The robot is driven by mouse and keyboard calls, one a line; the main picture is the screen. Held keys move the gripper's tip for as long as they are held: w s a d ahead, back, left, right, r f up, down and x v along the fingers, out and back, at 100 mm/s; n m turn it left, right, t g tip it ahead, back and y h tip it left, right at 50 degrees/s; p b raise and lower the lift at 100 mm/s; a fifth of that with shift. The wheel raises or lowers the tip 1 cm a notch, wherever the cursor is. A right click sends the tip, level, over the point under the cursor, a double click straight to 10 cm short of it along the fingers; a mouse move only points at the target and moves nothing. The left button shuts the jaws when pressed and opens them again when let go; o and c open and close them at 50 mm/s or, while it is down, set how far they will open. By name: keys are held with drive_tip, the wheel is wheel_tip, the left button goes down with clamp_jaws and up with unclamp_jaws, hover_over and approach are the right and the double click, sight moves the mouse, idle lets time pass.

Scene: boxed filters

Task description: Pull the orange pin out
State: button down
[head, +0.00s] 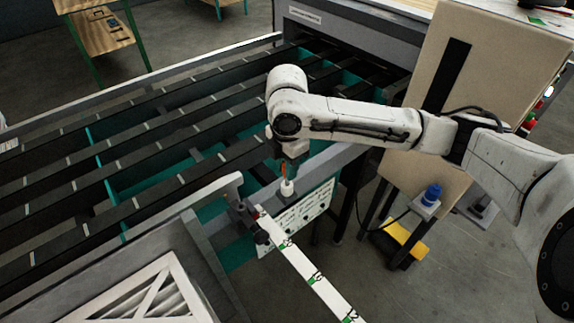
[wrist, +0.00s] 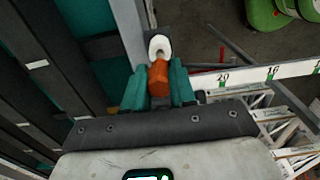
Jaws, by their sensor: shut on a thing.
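The orange pin (wrist: 159,79) is between the two teal fingers of my gripper (wrist: 158,85) in the wrist view. The fingers are shut on it. In the head view a sliver of the pin (head: 283,170) shows at my gripper (head: 288,163), which points down at the machine's front rail. A white round fitting (wrist: 159,46) lies just beyond the pin in the wrist view, and shows right below the fingers in the head view (head: 287,187). I cannot tell whether the pin's lower end is inside the fitting.
A conveyor (head: 150,150) with dark slats fills the left. A white ruler (head: 305,268) with green marks runs from near the fitting to the front right. A boxed filter (head: 150,300) sits front left. A blue knob (head: 432,193) and a tan panel (head: 425,150) stand right.

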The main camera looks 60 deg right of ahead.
drive_tip(key=shift+r+p, duration=1.2)
drive_tip(key=shift+r, duration=0.3)
drive_tip(key=shift+r, duration=0.5)
wheel_tip(320, 180, up, 8)
idle(0.5)
